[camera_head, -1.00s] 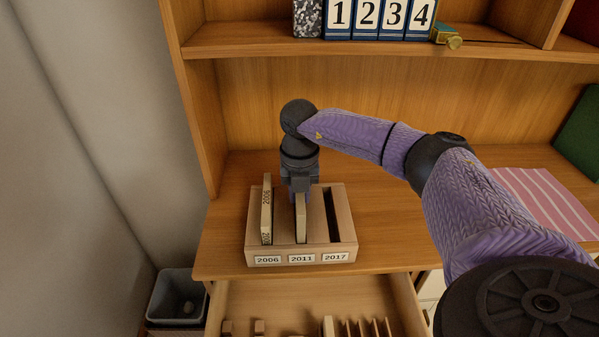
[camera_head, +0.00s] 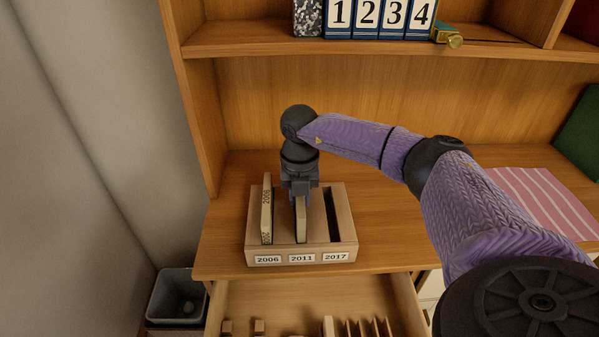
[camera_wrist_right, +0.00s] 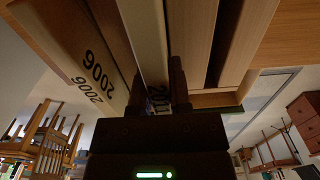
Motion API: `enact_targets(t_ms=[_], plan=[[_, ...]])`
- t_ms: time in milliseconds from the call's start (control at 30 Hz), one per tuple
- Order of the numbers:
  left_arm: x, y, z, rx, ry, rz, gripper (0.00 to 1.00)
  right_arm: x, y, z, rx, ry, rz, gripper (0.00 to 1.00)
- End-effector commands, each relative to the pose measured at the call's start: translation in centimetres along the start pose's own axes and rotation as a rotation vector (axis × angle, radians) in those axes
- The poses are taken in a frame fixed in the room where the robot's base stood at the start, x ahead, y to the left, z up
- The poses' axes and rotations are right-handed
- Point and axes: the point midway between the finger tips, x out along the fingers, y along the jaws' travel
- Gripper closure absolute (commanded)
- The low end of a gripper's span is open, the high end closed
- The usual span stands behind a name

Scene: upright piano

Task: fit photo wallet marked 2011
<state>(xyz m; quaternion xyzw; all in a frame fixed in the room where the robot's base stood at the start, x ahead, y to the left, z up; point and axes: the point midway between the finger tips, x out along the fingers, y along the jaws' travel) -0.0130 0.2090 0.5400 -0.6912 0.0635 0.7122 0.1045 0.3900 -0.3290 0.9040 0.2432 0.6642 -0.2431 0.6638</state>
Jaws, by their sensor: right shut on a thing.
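A wooden box (camera_head: 339,250) with slots labelled 2006, 2011 and 2017 stands on the desk. The pale 2006 wallet (camera_head: 266,212) stands in the left slot; it also shows in the right wrist view (camera_wrist_right: 88,60). The 2011 wallet (camera_head: 301,222) stands upright in the middle slot. My right gripper (camera_head: 300,197) is shut on its upper part from above; the fingers also show in the right wrist view (camera_wrist_right: 160,88). The 2011 marking is partly hidden between the fingers. The 2017 slot (camera_head: 334,215) is empty. My left gripper is not in view.
An open drawer (camera_head: 290,294) with several wooden dividers lies below the desk front. A shelf (camera_head: 480,48) with numbered binders (camera_head: 366,18) is above. A grey bin (camera_head: 178,296) stands at lower left. A striped pink cloth (camera_head: 545,200) lies on the right.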

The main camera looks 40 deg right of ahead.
Motion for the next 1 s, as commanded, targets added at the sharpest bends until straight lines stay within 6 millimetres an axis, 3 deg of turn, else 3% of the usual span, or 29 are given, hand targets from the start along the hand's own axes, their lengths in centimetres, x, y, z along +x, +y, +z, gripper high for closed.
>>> enact_targets(t_ms=[1000], plan=[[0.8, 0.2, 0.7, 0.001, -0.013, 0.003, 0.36, 1.6, 0.0, 0.0, 0.0, 0.0, 0.0, 1.0]])
